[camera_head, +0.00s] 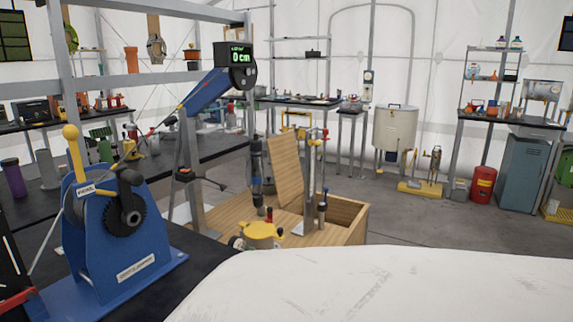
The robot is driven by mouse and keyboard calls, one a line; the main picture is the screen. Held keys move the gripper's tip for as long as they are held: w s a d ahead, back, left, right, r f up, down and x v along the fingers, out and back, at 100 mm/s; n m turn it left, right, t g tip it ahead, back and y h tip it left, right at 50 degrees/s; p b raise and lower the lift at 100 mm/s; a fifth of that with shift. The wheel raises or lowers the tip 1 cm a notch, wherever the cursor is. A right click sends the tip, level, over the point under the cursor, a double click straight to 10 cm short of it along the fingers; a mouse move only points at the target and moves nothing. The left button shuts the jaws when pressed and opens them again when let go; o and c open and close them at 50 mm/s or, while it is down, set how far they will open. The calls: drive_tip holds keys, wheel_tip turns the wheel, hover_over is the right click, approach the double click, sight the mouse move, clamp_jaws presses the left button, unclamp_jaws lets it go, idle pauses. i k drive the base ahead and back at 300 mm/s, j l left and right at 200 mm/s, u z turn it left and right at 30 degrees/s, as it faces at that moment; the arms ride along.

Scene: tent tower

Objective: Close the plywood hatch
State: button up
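The plywood hatch (286,172) is a flat light-wood panel. It stands raised and leaning a little to the left, above a wooden box (345,230) at the middle of the view. The box has an open, hollow part to the right of the panel. The lower edge of the hatch is partly hidden by gear in front, so I cannot see how it is joined to the box. My gripper is not in view.
A yellow-topped fitting (260,232), a dark upright cylinder (257,165) and a metal post (323,208) stand around the hatch. A blue winch (118,225) stands front left on a black bench. Grey floor (430,225) is clear to the right.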

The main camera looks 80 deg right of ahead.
sight(282, 148)
drive_tip(key=z, duration=1.35)
drive_tip(key=i+l+z, duration=0.1)
drive_tip(key=l+z, duration=0.2)
drive_tip(key=l, duration=0.15)
drive_tip(key=i+l+z, duration=0.15)
drive_tip(key=l+z, duration=0.15)
drive_tip(key=l, duration=0.15)
drive_tip(key=i+l+z, duration=0.15)
drive_tip(key=l+z, duration=0.15)
drive_tip(key=i+l+z, duration=0.3)
drive_tip(key=l, duration=0.15)
drive_tip(key=i+l+z, duration=0.6)
drive_tip(key=i+z, duration=0.4)
drive_tip(key=i, duration=0.95)
drive_tip(key=i+l+u, duration=0.1)
drive_tip(key=i, duration=1.15)
drive_tip(key=i+u, duration=0.35)
drive_tip(key=i, duration=0.15)
drive_tip(key=i+l+u, duration=0.1)
drive_tip(key=i+u, duration=1.3)
drive_tip(key=k+l, duration=0.05)
